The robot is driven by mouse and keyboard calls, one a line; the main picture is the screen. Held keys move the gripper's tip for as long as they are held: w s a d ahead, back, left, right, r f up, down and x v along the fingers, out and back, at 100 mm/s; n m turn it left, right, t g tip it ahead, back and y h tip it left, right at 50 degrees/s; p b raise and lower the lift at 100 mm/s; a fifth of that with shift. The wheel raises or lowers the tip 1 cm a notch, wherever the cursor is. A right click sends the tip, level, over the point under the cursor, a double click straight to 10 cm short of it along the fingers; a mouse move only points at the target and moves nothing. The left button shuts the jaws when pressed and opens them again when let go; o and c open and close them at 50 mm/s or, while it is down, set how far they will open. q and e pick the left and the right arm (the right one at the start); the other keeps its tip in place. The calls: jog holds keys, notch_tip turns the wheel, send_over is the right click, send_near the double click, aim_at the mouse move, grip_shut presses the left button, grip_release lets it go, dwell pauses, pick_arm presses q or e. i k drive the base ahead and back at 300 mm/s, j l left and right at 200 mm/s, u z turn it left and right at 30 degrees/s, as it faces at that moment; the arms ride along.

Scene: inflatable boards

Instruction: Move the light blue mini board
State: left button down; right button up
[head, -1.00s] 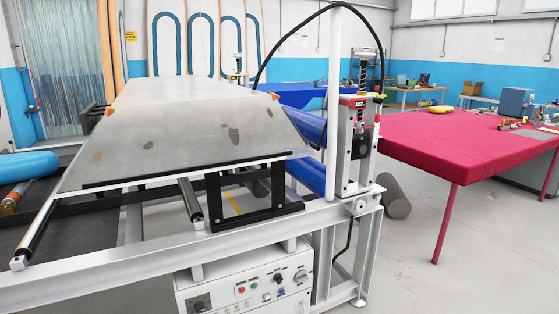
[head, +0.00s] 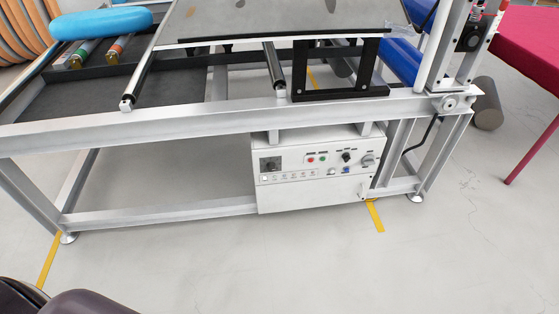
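The light blue mini board (head: 100,22) is a smooth, rounded, elongated light blue piece at the top left of the head view. It lies near the left part of the metal machine frame, over cylinders with brass-coloured and orange ends. What bears it underneath is mostly hidden. Neither of my grippers is in view, so their state does not show.
The grey metal frame (head: 180,119) spans the view, with a white control box (head: 318,178) below it. A sloped grey panel (head: 290,18) is on top. A red-covered table (head: 530,40) stands right. Grey floor (head: 220,262) in front is clear.

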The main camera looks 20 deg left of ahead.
aim_at(104, 23)
jog(key=u, duration=1.6)
jog(key=i+j+u, duration=0.45)
jog(key=i, duration=0.2)
jog(key=i+u, duration=0.5)
jog(key=i+l+u, duration=0.2)
jog(key=i+u, duration=0.25)
jog(key=i, duration=0.3)
jog(key=i+j+u, duration=0.3)
jog(key=i, duration=0.65)
jog(key=i+l+u, duration=0.15)
jog(key=i+u, duration=0.15)
jog(key=i, duration=0.6)
jog(key=i+l+z, duration=0.25)
jog(key=i+z, duration=0.25)
jog(key=i, duration=0.2)
jog(key=i+z, duration=0.5)
jog(key=i, duration=0.2)
jog(key=i+j+z, duration=0.45)
jog(key=i, duration=0.25)
jog(key=l, duration=0.1)
